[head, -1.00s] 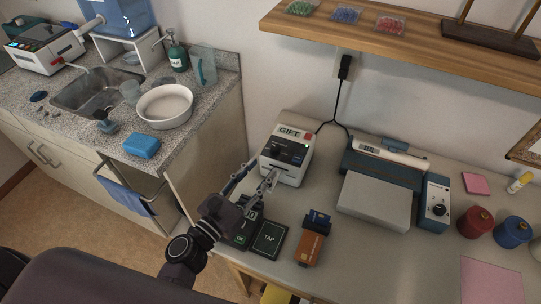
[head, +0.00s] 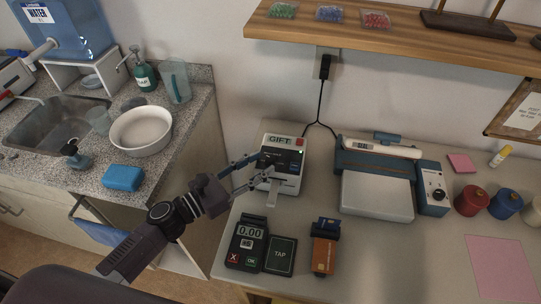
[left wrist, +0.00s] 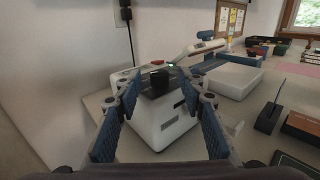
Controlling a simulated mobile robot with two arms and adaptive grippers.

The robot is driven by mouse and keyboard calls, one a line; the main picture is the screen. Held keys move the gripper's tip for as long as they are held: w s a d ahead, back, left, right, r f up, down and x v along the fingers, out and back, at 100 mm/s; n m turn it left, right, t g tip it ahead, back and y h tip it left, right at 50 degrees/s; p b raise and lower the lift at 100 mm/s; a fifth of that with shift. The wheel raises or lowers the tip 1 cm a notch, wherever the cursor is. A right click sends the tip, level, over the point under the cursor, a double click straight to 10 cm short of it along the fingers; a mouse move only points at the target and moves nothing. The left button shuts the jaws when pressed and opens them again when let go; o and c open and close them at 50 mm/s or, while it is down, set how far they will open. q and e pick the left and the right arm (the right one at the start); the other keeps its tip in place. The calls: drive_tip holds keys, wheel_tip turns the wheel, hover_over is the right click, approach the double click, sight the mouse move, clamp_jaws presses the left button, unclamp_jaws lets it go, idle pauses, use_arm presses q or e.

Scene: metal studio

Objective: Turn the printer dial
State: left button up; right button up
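The white gift printer (head: 288,186) stands on the desk against the wall, with a dark top panel and a red button. In the left wrist view the printer (left wrist: 161,128) is straight ahead, with a black dial (left wrist: 159,79) on its top. My left gripper (head: 263,171) reaches in from the left at the printer's top. In the left wrist view, the fingers (left wrist: 161,92) are open and spread apart on either side of the dial; I cannot tell whether they touch it. In the head view the dial is not clearly visible. My right gripper is not in view.
A card terminal (head: 247,243), a tap pad (head: 280,256) and an orange card reader (head: 324,250) sit in front of the printer. A blue and white machine (head: 377,192) with its own knob stands to the right. A wooden shelf (head: 400,38) hangs above.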

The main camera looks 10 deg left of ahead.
sight(266, 161)
use_arm(q)
drive_tip(key=shift+p+x, duration=0.4)
drive_tip(key=shift+x, duration=1.8)
clamp_jaws()
